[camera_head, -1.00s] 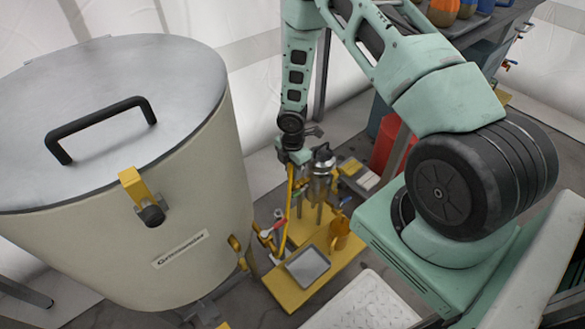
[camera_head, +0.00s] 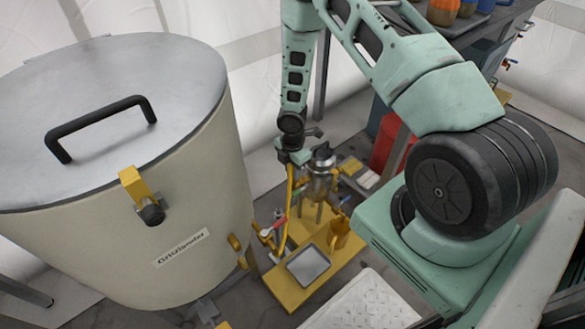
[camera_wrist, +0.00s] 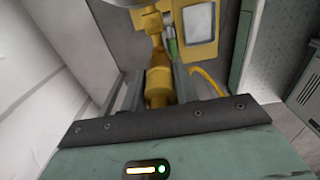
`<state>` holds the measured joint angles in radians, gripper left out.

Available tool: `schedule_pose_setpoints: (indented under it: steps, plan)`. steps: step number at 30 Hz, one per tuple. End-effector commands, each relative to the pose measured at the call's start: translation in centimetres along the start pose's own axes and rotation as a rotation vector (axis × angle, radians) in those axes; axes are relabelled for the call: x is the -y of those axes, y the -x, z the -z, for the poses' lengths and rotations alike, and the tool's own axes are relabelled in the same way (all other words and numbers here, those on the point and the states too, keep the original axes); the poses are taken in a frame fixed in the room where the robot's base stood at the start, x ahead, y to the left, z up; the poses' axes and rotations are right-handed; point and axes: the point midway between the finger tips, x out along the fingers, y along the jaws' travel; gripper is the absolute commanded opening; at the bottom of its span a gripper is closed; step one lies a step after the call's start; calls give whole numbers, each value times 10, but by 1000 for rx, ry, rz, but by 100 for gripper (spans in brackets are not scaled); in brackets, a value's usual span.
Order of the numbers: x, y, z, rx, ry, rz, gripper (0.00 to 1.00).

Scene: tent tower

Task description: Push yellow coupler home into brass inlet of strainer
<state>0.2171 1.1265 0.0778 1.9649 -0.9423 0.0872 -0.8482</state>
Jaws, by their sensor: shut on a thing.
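The strainer (camera_head: 319,180) is a metal body with a dark top on a yellow stand in the head view. In the wrist view its brass inlet (camera_wrist: 151,22) shows at the top, with part of the metal body above it. The yellow coupler (camera_wrist: 158,88) lies between my gripper's fingers (camera_wrist: 159,96), pointing toward the inlet. Its far end is in line with the brass, and I cannot tell how deeply it is seated. In the head view my gripper (camera_head: 296,160) is beside the strainer's left side, shut, and the coupler is too small to make out.
A yellow hose (camera_head: 289,200) hangs down from the gripper area; it also curves at right in the wrist view (camera_wrist: 208,84). A grey tray (camera_head: 308,265) sits on the yellow base (camera_head: 290,293). The large lidded vessel (camera_head: 120,235) stands close on the left.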

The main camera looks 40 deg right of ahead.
Motion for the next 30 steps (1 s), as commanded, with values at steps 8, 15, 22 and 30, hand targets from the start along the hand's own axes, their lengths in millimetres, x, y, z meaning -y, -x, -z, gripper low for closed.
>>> schedule_pose_setpoints:
  steps: [8, 15, 22, 30]
  plan:
    - [0, -8, 0, 0, 0, 0, 8]
    - [0, -13, 0, 0, 0, 0, 8]
    - [0, -18, 0, 0, 0, -1, 8]
    - [0, -25, 0, 0, 0, 0, 8]
